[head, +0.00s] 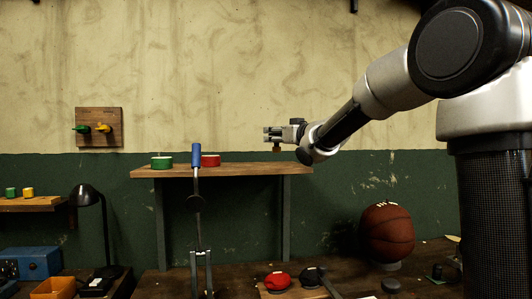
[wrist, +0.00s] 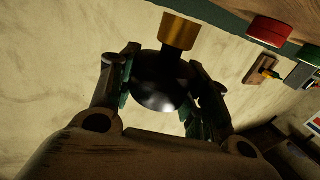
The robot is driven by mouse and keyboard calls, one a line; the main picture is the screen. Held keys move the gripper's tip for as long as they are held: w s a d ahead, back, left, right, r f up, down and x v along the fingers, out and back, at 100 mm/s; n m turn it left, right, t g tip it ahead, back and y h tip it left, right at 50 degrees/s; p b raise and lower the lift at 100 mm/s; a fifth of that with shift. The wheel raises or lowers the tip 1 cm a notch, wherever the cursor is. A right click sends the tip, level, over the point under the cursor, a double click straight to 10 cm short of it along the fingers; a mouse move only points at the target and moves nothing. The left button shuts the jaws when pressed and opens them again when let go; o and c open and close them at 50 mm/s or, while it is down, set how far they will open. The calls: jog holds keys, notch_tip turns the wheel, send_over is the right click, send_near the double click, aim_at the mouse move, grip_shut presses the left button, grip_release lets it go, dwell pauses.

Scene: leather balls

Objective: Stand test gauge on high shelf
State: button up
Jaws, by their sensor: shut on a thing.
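My gripper (head: 272,134) is shut on the test gauge, a dark round body (wrist: 160,85) with a brass-coloured fitting (wrist: 179,32), held between the two fingers in the wrist view. In the head view the gauge is mostly hidden by the gripper; only a small brownish part (head: 276,149) shows below it. The high shelf (head: 235,171) is a wooden board on dark legs. The gauge appears just above its right part, with a small gap below. The shelf's edge also shows at the top of the wrist view (wrist: 284,9).
A green tin (head: 162,163) and a red tin (head: 210,160) stand on the shelf's left and middle. A blue-topped upright tool (head: 197,157) rises in front of the shelf. A basketball (head: 387,233) sits lower right. The shelf's right part looks clear.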

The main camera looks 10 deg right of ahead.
aim_at(279, 149)
jog(key=shift+f, duration=2.25)
jog(key=o, duration=1)
jog(key=shift+f, duration=0.15)
